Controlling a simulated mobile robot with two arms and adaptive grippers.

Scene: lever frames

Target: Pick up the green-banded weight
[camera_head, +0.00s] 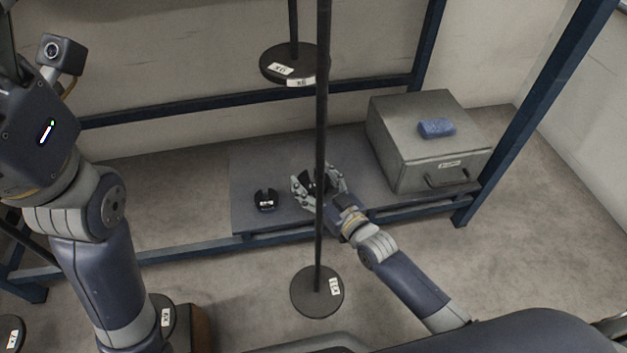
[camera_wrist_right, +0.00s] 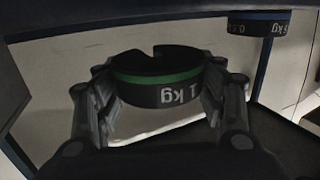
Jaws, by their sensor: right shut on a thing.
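I cannot tell how far the weight is above the board. My left arm stands at the left of the head view; its gripper is out of the picture.
Another dark slotted weight (camera_head: 265,200) sits on the shelf board (camera_head: 250,165), left of my right gripper. A blue-banded weight (camera_wrist_right: 258,24) shows in the wrist view. A grey box (camera_head: 415,150) with a blue block (camera_head: 436,128) stands right. The dark rod (camera_head: 322,120) hangs in front, above a disc (camera_head: 317,291).

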